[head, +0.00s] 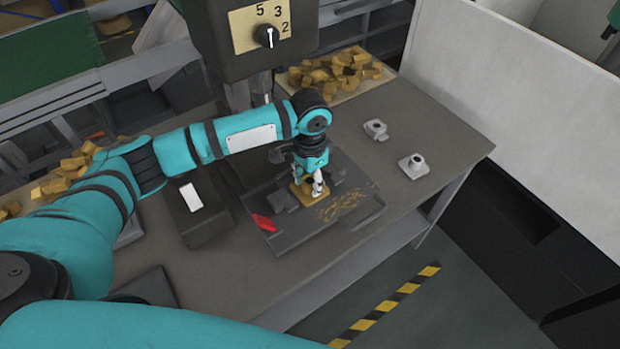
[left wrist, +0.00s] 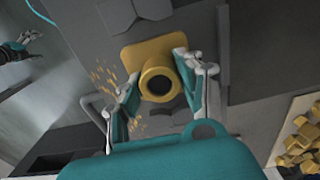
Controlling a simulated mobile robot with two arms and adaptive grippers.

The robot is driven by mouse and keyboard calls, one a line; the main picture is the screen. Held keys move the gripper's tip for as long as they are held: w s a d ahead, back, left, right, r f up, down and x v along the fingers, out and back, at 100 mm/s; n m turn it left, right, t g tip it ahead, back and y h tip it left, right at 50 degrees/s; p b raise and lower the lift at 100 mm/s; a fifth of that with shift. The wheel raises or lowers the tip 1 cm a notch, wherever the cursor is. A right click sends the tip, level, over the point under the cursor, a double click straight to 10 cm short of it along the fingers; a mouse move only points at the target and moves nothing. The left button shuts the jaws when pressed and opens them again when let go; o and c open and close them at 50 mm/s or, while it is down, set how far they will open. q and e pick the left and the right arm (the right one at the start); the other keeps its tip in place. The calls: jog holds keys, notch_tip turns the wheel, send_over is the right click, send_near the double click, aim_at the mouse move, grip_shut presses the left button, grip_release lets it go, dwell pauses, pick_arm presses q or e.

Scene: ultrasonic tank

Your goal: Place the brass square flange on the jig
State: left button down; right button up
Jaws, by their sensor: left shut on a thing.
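The brass square flange (head: 309,198) has a square plate and a round hollow hub. It is at my left gripper (head: 316,188), over the dark machine table in the middle of the head view. In the left wrist view the flange (left wrist: 158,82) sits between the two fingers of my left gripper (left wrist: 153,84), which is shut on its hub. Grey angular blocks (left wrist: 150,10) that look like the jig lie beside and partly under the flange. I cannot tell whether the flange touches them. My right gripper (left wrist: 20,48) is small at the left edge of that view.
The dark machine table (head: 350,222) carries brass chips and a red piece (head: 263,222). Two grey flanged parts (head: 413,166) (head: 376,129) stand on the bench to the right. A tray of brass pieces (head: 335,72) is behind. The drill column and dial box (head: 255,30) rise close behind my arm.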

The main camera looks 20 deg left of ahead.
aim_at(310, 181)
jog(key=shift+w+d, duration=0.1)
jog(key=shift+d, duration=0.1)
pick_arm(q)
jog(key=c, duration=0.8)
grip_release()
pick_arm(e)
jog(key=shift+d, duration=0.2)
pick_arm(q)
notch_tip(310, 181, up, 12)
jog(key=shift+r+b, duration=0.1)
jog(key=shift+b, duration=1.15)
pick_arm(e)
jog(key=shift+a+f, duration=0.25)
jog(key=shift+f, duration=1)
